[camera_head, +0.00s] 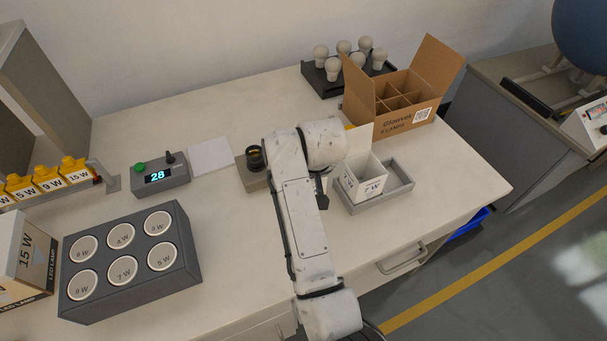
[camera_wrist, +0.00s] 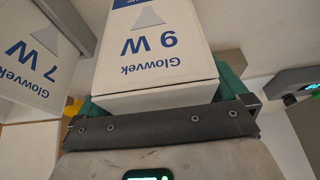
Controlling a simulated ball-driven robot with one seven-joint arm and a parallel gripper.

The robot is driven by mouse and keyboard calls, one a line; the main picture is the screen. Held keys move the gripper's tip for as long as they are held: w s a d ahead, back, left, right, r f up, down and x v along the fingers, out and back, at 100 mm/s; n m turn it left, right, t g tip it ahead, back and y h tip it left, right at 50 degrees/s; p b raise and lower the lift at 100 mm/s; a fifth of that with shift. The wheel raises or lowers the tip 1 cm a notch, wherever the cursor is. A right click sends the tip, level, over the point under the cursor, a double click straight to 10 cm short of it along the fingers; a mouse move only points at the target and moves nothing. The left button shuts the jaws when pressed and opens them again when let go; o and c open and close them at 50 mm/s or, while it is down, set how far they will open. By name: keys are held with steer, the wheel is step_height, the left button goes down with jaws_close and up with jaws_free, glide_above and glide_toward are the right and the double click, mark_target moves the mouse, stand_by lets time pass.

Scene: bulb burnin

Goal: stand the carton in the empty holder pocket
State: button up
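In the wrist view a white and blue carton marked 9 W (camera_wrist: 155,45) sits between the green-padded fingers of my gripper (camera_wrist: 160,98), which looks shut on it. In the head view my arm hides most of the gripper, and I cannot make out the 9 W carton there. The grey holder (camera_head: 409,187) lies on the bench right of my arm. A white carton marked 7 W (camera_head: 373,188) stands upright in its left part; the right part looks empty. The 7 W carton also shows at left in the wrist view (camera_wrist: 35,60).
A brown divided box (camera_head: 408,120) and a dark tray of bulbs (camera_head: 318,80) stand behind the holder. A lamp socket (camera_head: 254,158), a control box reading 28 (camera_head: 160,176) and a grey block with labelled wells (camera_head: 190,240) are left of my arm. The bench edge is close in front of the holder.

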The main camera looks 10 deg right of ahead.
steer(key=v, duration=1.2)
steer(key=shift+r, duration=0.15)
